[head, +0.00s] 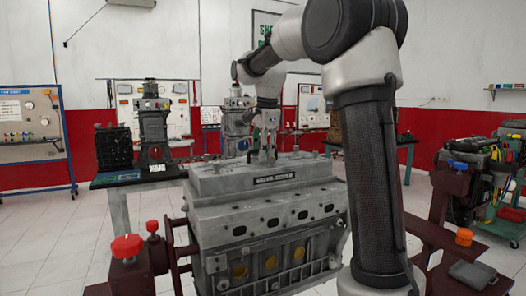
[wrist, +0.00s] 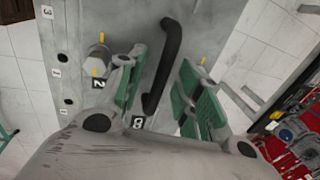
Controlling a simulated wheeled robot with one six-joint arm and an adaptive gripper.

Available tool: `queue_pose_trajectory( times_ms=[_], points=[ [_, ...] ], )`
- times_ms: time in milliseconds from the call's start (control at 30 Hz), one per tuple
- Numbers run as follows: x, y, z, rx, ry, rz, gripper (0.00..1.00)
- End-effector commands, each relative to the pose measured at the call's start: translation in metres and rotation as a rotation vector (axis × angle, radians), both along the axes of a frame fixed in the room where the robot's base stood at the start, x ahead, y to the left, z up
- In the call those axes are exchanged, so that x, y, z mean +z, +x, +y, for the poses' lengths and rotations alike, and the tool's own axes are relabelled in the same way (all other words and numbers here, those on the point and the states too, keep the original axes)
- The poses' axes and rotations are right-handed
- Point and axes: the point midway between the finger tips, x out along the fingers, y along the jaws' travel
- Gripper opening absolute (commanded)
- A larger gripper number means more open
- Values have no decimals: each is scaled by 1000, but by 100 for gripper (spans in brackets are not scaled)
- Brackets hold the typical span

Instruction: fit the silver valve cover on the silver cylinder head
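The silver valve cover (head: 225,184), a long grey box with a dark name plate, rests on top of the silver cylinder head (head: 270,220) in the head view. I cannot tell whether it sits fully flush. In the wrist view, the cover's grey top (wrist: 205,30) carries a black bar handle (wrist: 170,60). My gripper (head: 267,155) is low over the middle of the cover. In the wrist view, its green-padded fingers (wrist: 163,105) are spread on both sides of the handle, with gaps showing. The lower end of the handle is close to my gripper body.
The engine block (head: 270,262) stands on a dark red stand (head: 130,275) with red and orange knobs. A bench (head: 125,181) with engine parts is behind at left. Another engine trainer (head: 485,165) stands at right. In the wrist view, a bolt (wrist: 97,70) is beside the left finger.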

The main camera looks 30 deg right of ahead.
Motion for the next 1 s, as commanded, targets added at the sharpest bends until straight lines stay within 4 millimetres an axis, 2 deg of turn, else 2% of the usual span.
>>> queue_pose_trajectory(
  times_ms=[133,267,500,700,833,1000],
  points=[
    [0,0,0,0,1,3,35],
    [14,-3,0,0,0,0,35],
    [66,-12,0,0,0,-3,35],
    [102,-20,0,0,0,-2,35],
    [114,-22,0,0,0,-1,35],
    [118,-24,0,1,0,1,35]
  ],
)
